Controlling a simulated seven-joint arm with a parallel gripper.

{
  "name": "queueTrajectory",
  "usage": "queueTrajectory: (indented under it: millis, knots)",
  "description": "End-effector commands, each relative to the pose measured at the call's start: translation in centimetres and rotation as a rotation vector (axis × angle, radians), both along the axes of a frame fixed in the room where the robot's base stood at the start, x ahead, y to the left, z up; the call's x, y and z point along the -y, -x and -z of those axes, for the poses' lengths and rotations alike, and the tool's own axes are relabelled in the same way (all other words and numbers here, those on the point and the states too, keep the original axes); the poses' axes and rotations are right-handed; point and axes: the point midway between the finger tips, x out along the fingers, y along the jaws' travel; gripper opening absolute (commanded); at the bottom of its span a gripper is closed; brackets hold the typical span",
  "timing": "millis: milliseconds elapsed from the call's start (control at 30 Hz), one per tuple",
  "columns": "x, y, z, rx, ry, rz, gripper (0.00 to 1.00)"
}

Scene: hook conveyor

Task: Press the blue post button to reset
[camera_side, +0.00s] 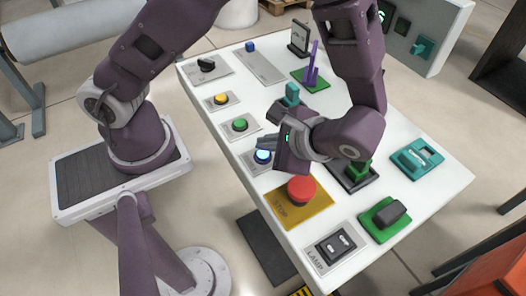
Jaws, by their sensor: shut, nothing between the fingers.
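The blue button (263,155) sits on a grey plate near the left edge of the white table, between the green button and the red stop button. It looks lit, with a bright top. My gripper (262,143) is shut and empty, with its fingertips at or just above the blue button. I cannot tell from this view whether the fingertips touch it. My gripper's body partly covers the right side of the button's plate.
A green button (240,125) and a yellow button (222,99) lie farther back along the edge. A large red stop button (301,188) on a yellow plate is close in front. A lamp switch (336,246) stands at the front corner. Teal and green fixtures occupy the right side.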

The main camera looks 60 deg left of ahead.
Motion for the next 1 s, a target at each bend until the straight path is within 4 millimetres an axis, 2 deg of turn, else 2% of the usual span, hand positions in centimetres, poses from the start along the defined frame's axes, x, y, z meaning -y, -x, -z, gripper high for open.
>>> queueTrajectory:
  millis: [633,1000]
  knots:
    - [0.00,0.00,0.04,0.000,0.000,0.000,0.00]
    - [0.00,0.00,0.86,0.000,0.000,0.000,0.00]
